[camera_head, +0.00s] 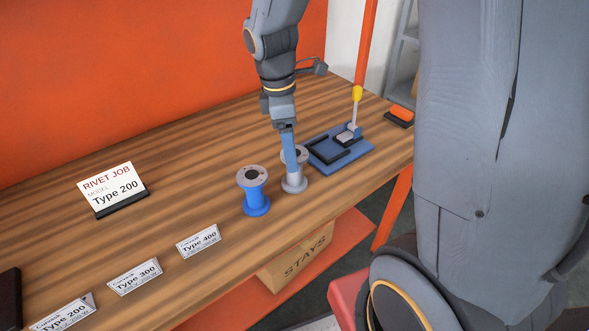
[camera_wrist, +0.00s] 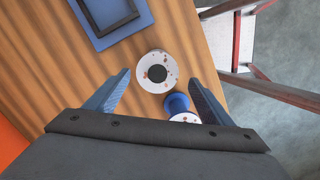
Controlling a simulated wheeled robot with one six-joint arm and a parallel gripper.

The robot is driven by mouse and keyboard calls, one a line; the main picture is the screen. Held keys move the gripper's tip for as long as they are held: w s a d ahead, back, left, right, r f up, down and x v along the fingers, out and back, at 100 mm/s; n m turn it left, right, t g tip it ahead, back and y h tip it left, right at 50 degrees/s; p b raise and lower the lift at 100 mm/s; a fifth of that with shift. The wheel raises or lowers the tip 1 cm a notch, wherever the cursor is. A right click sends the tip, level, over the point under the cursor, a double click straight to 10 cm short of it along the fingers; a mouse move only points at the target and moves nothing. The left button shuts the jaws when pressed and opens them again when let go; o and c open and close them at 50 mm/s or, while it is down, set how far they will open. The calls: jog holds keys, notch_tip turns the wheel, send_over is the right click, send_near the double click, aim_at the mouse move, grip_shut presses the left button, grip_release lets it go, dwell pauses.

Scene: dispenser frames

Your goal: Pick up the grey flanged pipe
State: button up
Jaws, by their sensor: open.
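The grey flanged pipe (camera_head: 294,182) stands upright on the wooden table, just left of a blue fixture plate. In the wrist view its round top flange (camera_wrist: 157,72) shows a dark centre hole and brownish spots. My gripper (camera_head: 290,165) points down at the pipe, its finger hiding part of the pipe in the head view. In the wrist view the two blue fingers (camera_wrist: 158,85) are apart, one on each side of the pipe's flange. Contact with the pipe cannot be told. A blue flanged pipe (camera_head: 253,191) stands upright close by on the left.
The blue fixture plate (camera_head: 358,155) with dark brackets and a toggle clamp lies to the right. A Type 200 job sign (camera_head: 112,188) and several label cards (camera_head: 198,240) stand to the left. The table's front edge is near both pipes.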

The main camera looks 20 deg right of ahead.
aim_at(296, 183)
jog(key=shift+d+f+p, duration=0.3)
jog(key=shift+f, duration=0.95)
jog(key=shift+d+f+p, duration=0.25)
jog(key=shift+f+p, duration=0.1)
jog(key=shift+f, duration=0.85)
jog(key=shift+d+f+p, duration=0.3)
jog(key=shift+f, duration=0.95)
jog(key=c, duration=1.6)
